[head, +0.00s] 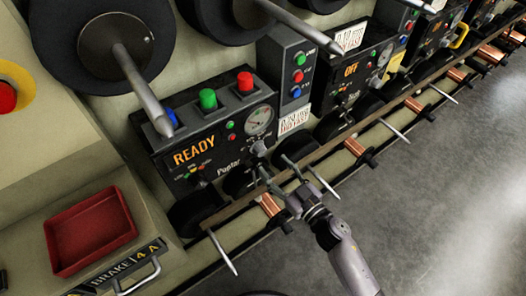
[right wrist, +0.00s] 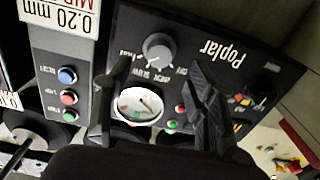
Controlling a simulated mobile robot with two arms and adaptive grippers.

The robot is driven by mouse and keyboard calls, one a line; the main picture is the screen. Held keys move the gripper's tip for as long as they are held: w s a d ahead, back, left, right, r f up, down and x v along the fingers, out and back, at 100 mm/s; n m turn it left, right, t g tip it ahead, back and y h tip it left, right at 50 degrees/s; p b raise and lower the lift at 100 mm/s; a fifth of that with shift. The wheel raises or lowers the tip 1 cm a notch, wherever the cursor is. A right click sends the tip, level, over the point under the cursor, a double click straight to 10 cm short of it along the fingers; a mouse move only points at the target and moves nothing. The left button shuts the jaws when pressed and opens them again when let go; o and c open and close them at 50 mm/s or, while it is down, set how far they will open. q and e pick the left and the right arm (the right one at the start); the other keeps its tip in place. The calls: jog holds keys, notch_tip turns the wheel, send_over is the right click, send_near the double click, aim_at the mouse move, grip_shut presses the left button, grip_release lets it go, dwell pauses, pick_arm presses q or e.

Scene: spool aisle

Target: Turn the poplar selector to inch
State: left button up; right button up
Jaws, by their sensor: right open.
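The Poplar panel (head: 222,140) shows READY in orange in the head view. Its grey selector knob (head: 259,148) is at the panel's lower right edge. In the right wrist view the selector knob (right wrist: 158,47) appears upside down, with small lettering around it that seems to include inch and slow; its setting is too small to tell. My right gripper (head: 273,167) is open and empty in front of the panel, just short of the knob. In the right wrist view its fingers (right wrist: 160,70) are spread, with the knob beyond and between their tips. My left gripper is not in view.
The gauge (right wrist: 140,105) and a darker knob (right wrist: 262,90) share the panel. A grey button box (head: 289,65) stands beside it. A rail (head: 330,147) with copper spools and rods runs along the front. A red tray (head: 90,230) lies at left. The grey floor is clear.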

aim_at(263, 154)
jog(key=x, duration=0.6)
jog(key=shift+w+a, duration=0.2)
jog(key=c, duration=1.1)
jog(key=shift+c, duration=0.2)
